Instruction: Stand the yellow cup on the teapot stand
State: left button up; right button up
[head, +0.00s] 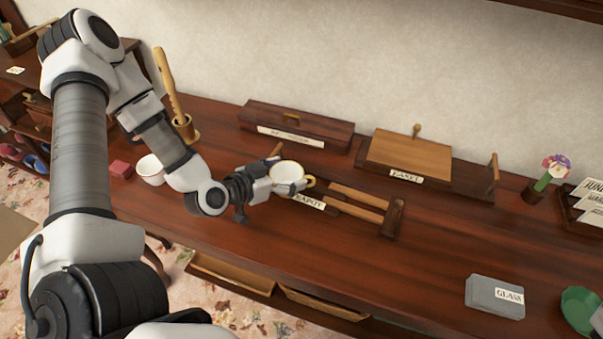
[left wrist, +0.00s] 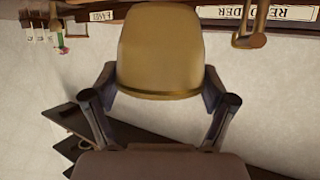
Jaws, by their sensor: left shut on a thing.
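The yellow cup (head: 287,173) shows a pale inside and a yellow handle in the head view. My left gripper (head: 279,186) is shut on it, and the cup looks roughly upright. In the left wrist view the cup (left wrist: 160,50) sits between the two fingers of this gripper (left wrist: 160,80). The teapot stand (head: 358,207) is a wooden frame with two rails, a crosspiece at its right end and a TEAPOT label. The cup is over or beside its left end, which the cup and gripper partly hide. I cannot tell whether they touch. My right gripper is out of view.
A white cup (head: 150,170) and a red block (head: 121,169) stand at the left. A holder (head: 186,128) with a wooden recorder, a long box (head: 296,125) and the easel (head: 410,155) line the back. A grey GLASS pad (head: 485,293) lies front right. The tabletop right of the stand is clear.

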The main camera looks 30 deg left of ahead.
pick_arm(q)
jog(key=w, duration=0.7)
jog(key=shift+a+f, duration=0.3)
jog(key=shift+a, duration=0.05)
notch_tip(320, 180, down, 3)
jog(key=shift+a+f, duration=0.1)
jog(key=shift+f, duration=0.2)
jog(key=o, duration=1.1)
jog(key=shift+f, duration=0.15)
